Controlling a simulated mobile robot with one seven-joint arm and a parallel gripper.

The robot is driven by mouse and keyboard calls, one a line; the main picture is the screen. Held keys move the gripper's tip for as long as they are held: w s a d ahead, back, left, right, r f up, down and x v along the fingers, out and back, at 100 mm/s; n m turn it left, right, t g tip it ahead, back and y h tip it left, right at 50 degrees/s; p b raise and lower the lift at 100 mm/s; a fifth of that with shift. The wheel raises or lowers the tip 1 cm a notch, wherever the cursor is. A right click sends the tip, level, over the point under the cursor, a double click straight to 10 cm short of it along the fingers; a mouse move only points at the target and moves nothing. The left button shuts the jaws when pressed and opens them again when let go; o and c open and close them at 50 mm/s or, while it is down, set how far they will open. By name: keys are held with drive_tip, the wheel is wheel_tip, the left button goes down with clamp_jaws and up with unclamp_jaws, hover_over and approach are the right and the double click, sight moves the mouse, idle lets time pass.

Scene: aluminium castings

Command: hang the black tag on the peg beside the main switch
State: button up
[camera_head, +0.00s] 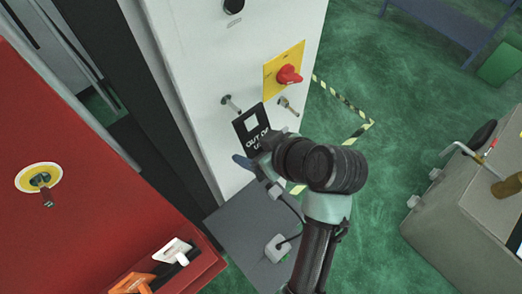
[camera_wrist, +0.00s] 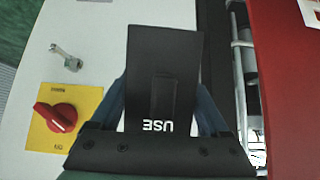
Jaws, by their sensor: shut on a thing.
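My gripper (camera_head: 261,152) is shut on the black tag (camera_head: 247,120), which has a white square and white lettering. The tag also fills the middle of the wrist view (camera_wrist: 165,65), between the blue fingers, its lettering upside down. The main switch (camera_head: 289,75) is a red knob on a yellow plate on the white cabinet; it also shows at left in the wrist view (camera_wrist: 57,117). A peg (camera_head: 231,102) sticks out to the switch's left, just above the tag's upper edge; I cannot tell whether they touch. It is hidden in the wrist view.
A second metal fitting (camera_head: 288,106) juts out below the switch, near the tag's right side. A red cabinet (camera_head: 85,180) stands at left, with white and orange tags (camera_head: 174,250) at its bottom edge. A grey box (camera_head: 450,215) stands at right. Green floor lies between.

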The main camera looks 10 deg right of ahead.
drive_tip(key=shift+w+a+f+b, duration=0.25)
drive_tip(key=shift+w+a, duration=0.15)
drive_tip(key=shift+w, duration=0.25)
drive_tip(key=shift+w+a+f+b, duration=0.2)
drive_tip(key=shift+w+a, duration=0.25)
drive_tip(key=shift+w, duration=0.2)
drive_tip(key=shift+w+a+f+b, duration=0.15)
drive_tip(key=shift+w+a+b, duration=0.2)
drive_tip(key=shift+w, duration=0.3)
drive_tip(key=o, duration=1.2)
drive_tip(key=b+v, duration=0.1)
drive_tip(key=v, duration=1)
drive_tip(key=shift+r+b, duration=0.25)
drive_tip(key=shift+b, duration=0.1)
drive_tip(key=shift+s+d+r+p, duration=0.3)
drive_tip(key=shift+s+r+p, duration=0.1)
drive_tip(key=shift+s+p, duration=0.25)
